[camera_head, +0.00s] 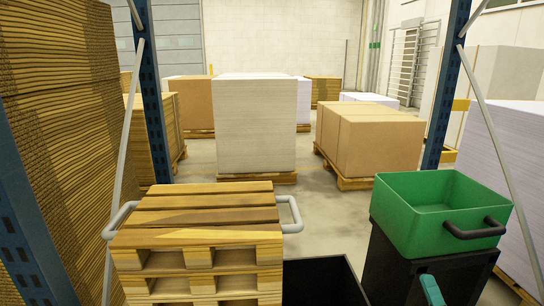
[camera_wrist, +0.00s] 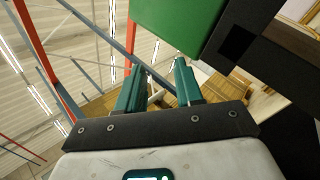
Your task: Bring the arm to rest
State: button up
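My gripper shows in the wrist view (camera_wrist: 160,68) with two teal fingers spread apart and nothing between them. In the head view a teal part of my gripper (camera_head: 431,290) shows at the bottom edge, just in front of the green bin; the rest of it is out of frame. The green bin (camera_head: 400,212) looks empty and has a dark handle on its front side. Its green side also fills the top of the wrist view (camera_wrist: 180,22), close to the fingers. I cannot tell whether the gripper touches it.
The green bin stands on a black container (camera_head: 385,262). Another black open box (camera_head: 325,283) is at bottom centre. Stacked wooden pallets (camera_head: 195,238) with grey handles stand at left. Blue rack posts (camera_head: 150,95) flank the view. Beyond are pallets of cartons (camera_head: 370,140) and clear floor.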

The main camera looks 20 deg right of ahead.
jog(key=s+a+f+n+g+y, duration=0.1)
jog(key=a+f+n+g+y, duration=0.55)
jog(key=a+n, duration=0.4)
jog(key=s+a+f+n+g+y, duration=0.1)
jog(key=a+f+n+g+y, duration=0.55)
jog(key=a+n, duration=0.35)
jog(key=s+a+f+n+g+h, duration=0.1)
jog(key=s+a+f+n+g, duration=0.25)
jog(key=s+n, duration=0.35)
jog(key=s+a+f+n+g+h, duration=0.25)
jog(key=s+a+n+g, duration=0.25)
jog(key=n, duration=0.4)
jog(key=s+a+r+n+g+h, duration=0.3)
jog(key=s+r+n+h, duration=0.4)
jog(key=s+n, duration=0.5)
notch_tip(320, 180, up, 22)
jog(key=w+p, duration=0.1)
jog(key=p, duration=2)
jog(key=shift+w+d+f+n+y, duration=0.25)
jog(key=shift+w+d+n+y, duration=0.1)
jog(key=shift+w+d+y, duration=0.1)
